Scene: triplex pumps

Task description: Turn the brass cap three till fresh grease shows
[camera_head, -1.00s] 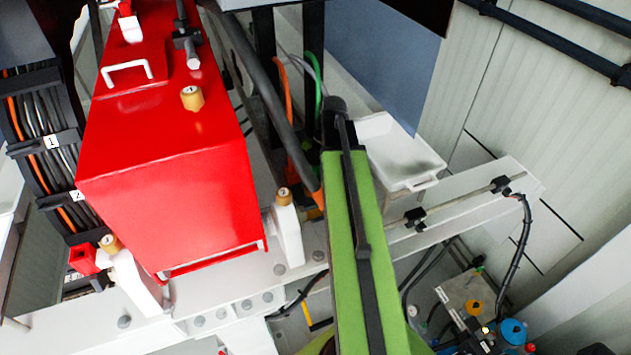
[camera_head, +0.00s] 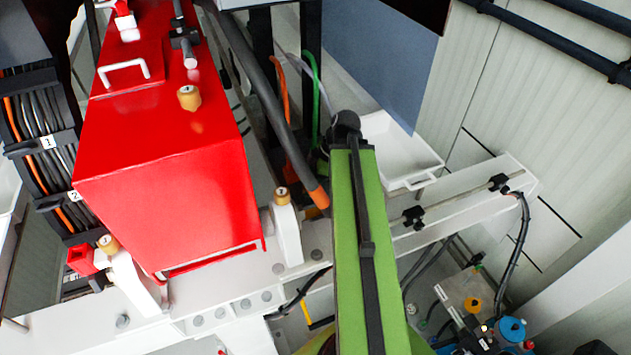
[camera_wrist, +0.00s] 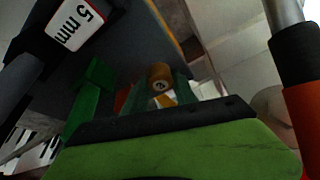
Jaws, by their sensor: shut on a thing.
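In the wrist view a brass cap (camera_wrist: 160,75) with a dark mark on its face stands between the green fingers of my gripper (camera_wrist: 160,94). I cannot read its number surely. My gripper is shut on it; the lower part of the cap is partly hidden. In the head view brass caps show on the red housing (camera_head: 189,97), on the white post at its right (camera_head: 283,196) and on the white bracket at its lower left (camera_head: 108,244). Their numbers are too small to read surely. My gripper is hidden in the head view behind my green arm. No grease can be made out.
A dark bar with an orange end (camera_head: 319,197) slants down close to my arm. A white tray (camera_head: 425,161) and a white beam (camera_head: 470,205) lie at the right. Cables (camera_head: 40,130) run along the left.

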